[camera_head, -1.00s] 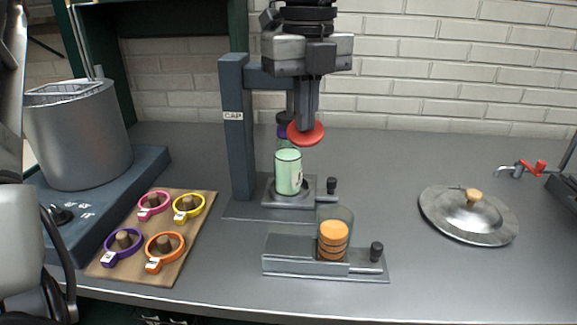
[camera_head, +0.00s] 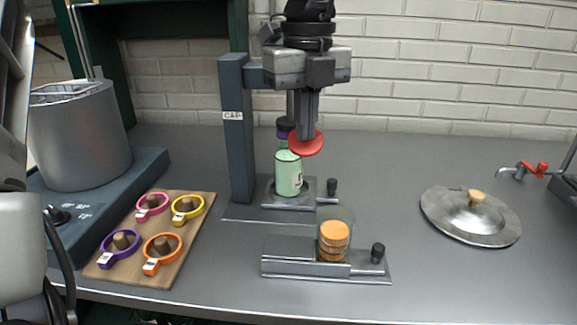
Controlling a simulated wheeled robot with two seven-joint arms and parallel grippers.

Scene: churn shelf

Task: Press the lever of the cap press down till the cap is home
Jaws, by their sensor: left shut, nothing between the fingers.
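The cap press has a dark blue-grey post (camera_head: 238,140) with a "CAP" label and an arm reaching right near its top. Its lever ends in a round red knob (camera_head: 306,143), in front of the bottle's upper part. A pale green bottle (camera_head: 288,176) stands upright on the press base (camera_head: 262,196); a purple cap (camera_head: 284,126) shows at its top, partly hidden. Whether the cap is fully seated cannot be told. My left gripper (camera_head: 306,128) points down from above, shut and empty, with its fingertips at the red knob. My right gripper is not in view.
In front stands a metal fixture (camera_head: 290,266) with a clear jar of orange discs (camera_head: 334,240). A board (camera_head: 188,240) with several coloured rings lies left, beside a steel pot (camera_head: 80,140). A metal lid (camera_head: 470,216) lies right. The counter between fixture and lid is clear.

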